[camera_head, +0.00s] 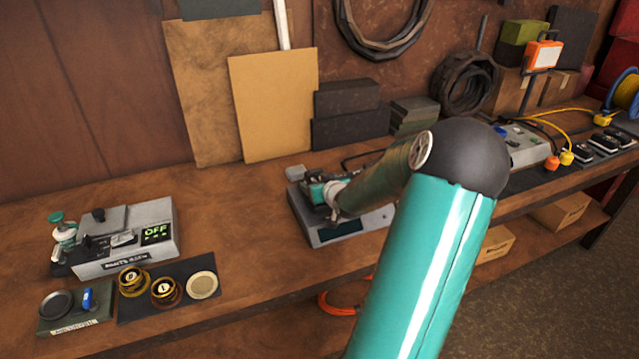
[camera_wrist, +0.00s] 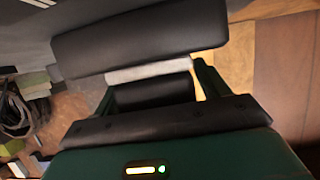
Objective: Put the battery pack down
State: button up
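My gripper (camera_head: 317,190) is low over a grey bench device (camera_head: 356,226) with a dark display, at mid-bench in the head view. My forearm hides part of the device. No battery pack stands out clearly in the head view. In the wrist view, a black block (camera_wrist: 150,92) with a pale grey strip lies between two dark green side parts. A long black bar (camera_wrist: 140,42) is beyond it. I cannot tell whether the block is the battery pack, or whether the gripper grips or only surrounds it. A dark green housing with small lit lights fills the bottom.
A grey box with an OFF display (camera_head: 157,232) stands at the left. In front are a dark mat (camera_head: 187,265) with brass pieces and a small tray (camera_head: 63,313). Boards (camera_head: 272,105) and dark blocks (camera_head: 350,113) stand behind the gripper. Bare bench lies between the OFF box and device.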

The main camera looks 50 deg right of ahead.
jog(key=shift+r, duration=0.35)
jog(key=v, duration=1.2)
